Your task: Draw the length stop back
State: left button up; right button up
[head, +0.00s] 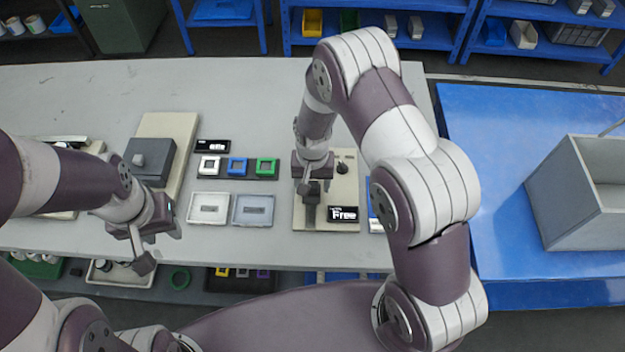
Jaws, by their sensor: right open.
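A beige base plate (300,220) lies on the table in front of me, with a black display (342,214) reading "Free" and a dark round knob (342,169). A dark upright block and slot (309,214), which may be the length stop, sits on the plate's left part. My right gripper (311,188) points down just above that dark block and is open. Its wrist partly hides the block, and I cannot tell whether the fingers touch it. My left gripper (155,245) hangs near the table's front edge, away from the plate, and seems empty. Its finger opening is unclear.
Left of the plate are white, blue and green square frames (237,167), two shallow trays (208,208) (253,210), and a small black display (212,146). A grey block unit (150,160) stands further left. A grey bin (580,195) sits on the blue table at right.

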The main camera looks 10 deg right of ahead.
jog(key=shift+w+a, duration=0.1)
jog(key=shift+a, duration=0.1)
jog(key=c, duration=0.3)
grip_shut()
jog(key=shift+s+a+r+p, duration=0.1)
jog(key=shift+s+a+p, duration=0.1)
jog(key=shift+s, duration=0.35)
jog(key=shift+s+a+p, duration=0.1)
jog(key=shift+s+p, duration=0.05)
jog(key=shift+s, duration=0.35)
jog(key=shift+d, duration=0.1)
jog(key=shift+o, duration=1.5)
grip_release()
jog(key=shift+s, duration=0.2)
